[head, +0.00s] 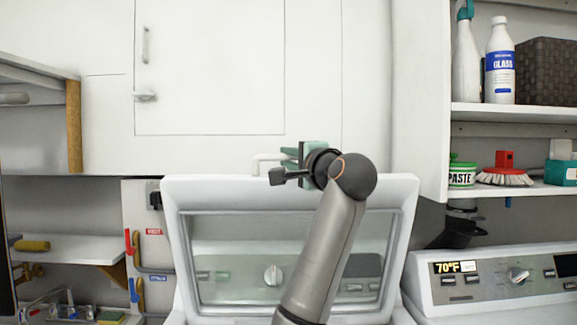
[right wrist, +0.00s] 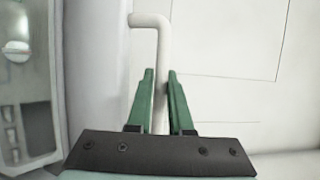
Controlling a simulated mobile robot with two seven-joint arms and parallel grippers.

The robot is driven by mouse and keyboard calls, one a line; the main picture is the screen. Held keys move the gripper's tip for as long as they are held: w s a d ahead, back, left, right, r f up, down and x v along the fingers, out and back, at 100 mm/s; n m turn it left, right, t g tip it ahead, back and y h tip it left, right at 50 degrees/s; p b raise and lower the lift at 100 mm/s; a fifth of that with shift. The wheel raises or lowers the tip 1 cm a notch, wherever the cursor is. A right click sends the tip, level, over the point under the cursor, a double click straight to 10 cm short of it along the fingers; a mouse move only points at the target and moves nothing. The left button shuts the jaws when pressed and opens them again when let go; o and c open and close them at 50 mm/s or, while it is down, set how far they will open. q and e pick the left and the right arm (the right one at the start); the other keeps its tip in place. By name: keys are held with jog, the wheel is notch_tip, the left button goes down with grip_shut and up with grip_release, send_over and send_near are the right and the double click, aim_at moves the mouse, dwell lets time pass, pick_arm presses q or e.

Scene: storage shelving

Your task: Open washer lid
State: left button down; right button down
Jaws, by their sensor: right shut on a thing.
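The washer lid (head: 173,237) stands raised, close to upright, with a white frame around a glass window (head: 290,232). A thin white bent handle (head: 262,158) shows at its top edge, left of my right gripper. My right gripper (head: 287,160) is at the lid's top edge. In the right wrist view the handle (right wrist: 150,20) runs down between the green fingers of my right gripper (right wrist: 160,85), which is shut on it. My left gripper does not show.
A white cabinet (head: 215,60) fills the wall behind the lid. At right, shelves (head: 510,114) hold bottles (head: 499,65), a paste jar (head: 462,173) and a brush (head: 505,176) above another machine's panel (head: 500,277). At left are a low shelf (head: 70,248) and hanging tools (head: 135,255).

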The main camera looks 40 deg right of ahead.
jog(key=shift+s+a, duration=0.1)
jog(key=shift+a, duration=0.05)
jog(key=c, duration=0.8)
grip_release()
jog(key=shift+c, duration=0.2)
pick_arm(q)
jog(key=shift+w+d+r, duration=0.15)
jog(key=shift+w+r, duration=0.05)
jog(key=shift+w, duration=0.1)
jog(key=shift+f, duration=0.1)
pick_arm(e)
jog(key=shift+s, duration=0.35)
pick_arm(q)
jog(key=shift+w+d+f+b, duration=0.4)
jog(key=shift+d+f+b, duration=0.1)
jog(key=shift+b, duration=0.55)
pick_arm(e)
jog(key=v, duration=1.1)
jog(key=shift+s+a+f, duration=0.15)
jog(key=shift+s, duration=0.15)
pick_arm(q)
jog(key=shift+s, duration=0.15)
